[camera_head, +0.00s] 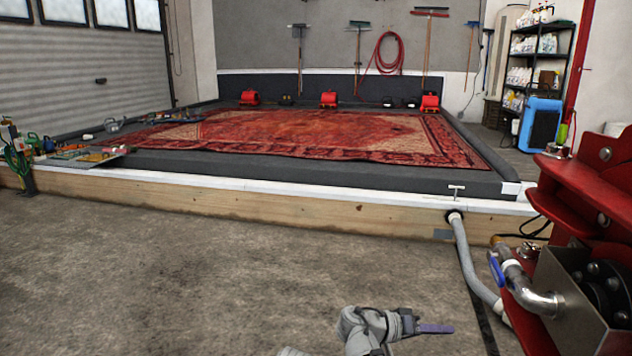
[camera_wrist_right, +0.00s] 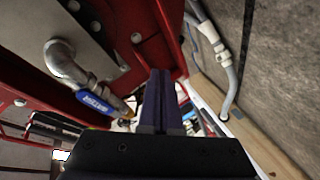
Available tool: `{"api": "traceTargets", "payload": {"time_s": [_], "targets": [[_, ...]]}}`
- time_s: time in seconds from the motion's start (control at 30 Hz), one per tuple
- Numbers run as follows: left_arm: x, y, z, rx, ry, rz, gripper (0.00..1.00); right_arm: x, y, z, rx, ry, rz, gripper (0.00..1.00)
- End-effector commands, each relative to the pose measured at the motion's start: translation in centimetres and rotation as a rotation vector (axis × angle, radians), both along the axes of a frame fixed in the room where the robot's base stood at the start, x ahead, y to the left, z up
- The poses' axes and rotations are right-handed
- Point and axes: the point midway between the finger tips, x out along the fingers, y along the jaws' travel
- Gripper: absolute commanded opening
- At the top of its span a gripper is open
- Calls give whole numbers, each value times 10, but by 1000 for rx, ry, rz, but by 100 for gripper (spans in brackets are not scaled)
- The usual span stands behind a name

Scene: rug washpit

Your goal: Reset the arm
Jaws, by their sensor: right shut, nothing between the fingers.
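My right gripper (camera_head: 440,328) shows at the bottom of the head view, its purple fingers pointing right above the bare concrete floor. In the right wrist view its two dark fingers (camera_wrist_right: 162,98) lie side by side, shut with nothing between them. My grey right forearm runs down out of the frame below it. My left gripper is not in the head view.
A red machine (camera_head: 590,190) with a blue-handled valve (camera_head: 497,270) stands close on the right; the blue handle (camera_wrist_right: 92,101) also shows in the wrist view. A grey hose (camera_head: 468,260) runs beside it. A low wooden-sided washpit (camera_head: 260,205) holds a red rug (camera_head: 300,135). Floor at left is clear.

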Motion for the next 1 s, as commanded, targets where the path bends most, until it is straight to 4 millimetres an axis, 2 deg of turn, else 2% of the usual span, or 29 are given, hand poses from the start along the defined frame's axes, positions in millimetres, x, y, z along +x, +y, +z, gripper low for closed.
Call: {"api": "traceTargets", "payload": {"time_s": [0.03, 0.2, 0.3, 0.53, 0.67, 0.7, 1.0], "targets": [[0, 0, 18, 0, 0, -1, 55, -13, 13, -5, 97, 72, 32, 0], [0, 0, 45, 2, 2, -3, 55, -48, 74, -48, 438, 335, 186, 0], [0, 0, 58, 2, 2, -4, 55, -69, 113, -64, 609, 463, 291, 0], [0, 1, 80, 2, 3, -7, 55, -113, 188, -74, 896, 662, 510, 0], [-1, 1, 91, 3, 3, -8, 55, -137, 225, -70, 1030, 745, 630, 0], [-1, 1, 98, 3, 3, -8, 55, -140, 232, -63, 1053, 759, 652, 0], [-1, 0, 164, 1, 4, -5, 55, -137, 230, 2, 1047, 751, 639, 0]]}}
